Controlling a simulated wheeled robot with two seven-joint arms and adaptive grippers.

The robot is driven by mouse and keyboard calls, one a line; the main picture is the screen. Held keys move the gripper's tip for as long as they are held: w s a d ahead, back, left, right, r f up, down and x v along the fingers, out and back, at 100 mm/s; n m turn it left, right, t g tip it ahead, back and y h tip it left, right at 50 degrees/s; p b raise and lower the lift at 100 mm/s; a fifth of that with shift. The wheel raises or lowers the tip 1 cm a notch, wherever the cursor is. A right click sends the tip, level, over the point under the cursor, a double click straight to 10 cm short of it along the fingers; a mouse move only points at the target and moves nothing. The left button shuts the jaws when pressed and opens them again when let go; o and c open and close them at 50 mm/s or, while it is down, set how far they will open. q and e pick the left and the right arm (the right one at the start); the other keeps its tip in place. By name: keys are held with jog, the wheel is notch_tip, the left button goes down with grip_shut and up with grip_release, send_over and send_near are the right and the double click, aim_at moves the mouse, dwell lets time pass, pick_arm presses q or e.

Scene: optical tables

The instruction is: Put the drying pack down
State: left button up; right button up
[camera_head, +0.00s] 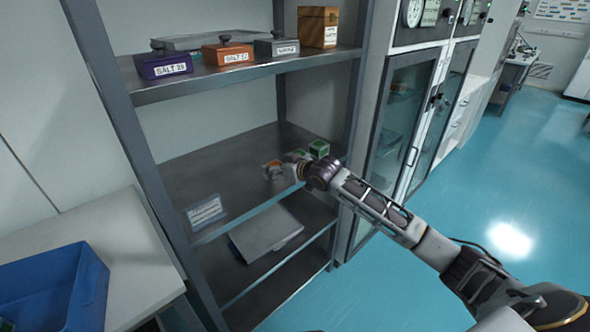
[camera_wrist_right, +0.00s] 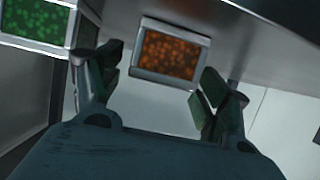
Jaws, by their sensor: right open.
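A drying pack with orange beads in a pale frame (camera_wrist_right: 172,52) shows in the wrist view, between and beyond the fingertips of my right gripper (camera_wrist_right: 162,75). The fingers are spread, with a gap on both sides of the pack. In the head view the orange pack (camera_head: 272,168) is at the middle shelf (camera_head: 215,170), just left of my right gripper (camera_head: 287,170), which partly blocks the view there. Whether its whole base rests on the shelf is hard to tell. My left gripper is in neither view.
The upper shelf holds labelled boxes, including a purple one (camera_head: 163,64). The rack post and glass cabinet (camera_head: 400,110) are close on the right. The middle shelf's left part is clear.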

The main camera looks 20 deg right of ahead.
jog(key=v, duration=1)
jog(key=shift+s, duration=0.2)
jog(key=shift+r, duration=0.1)
dwell(0.5)
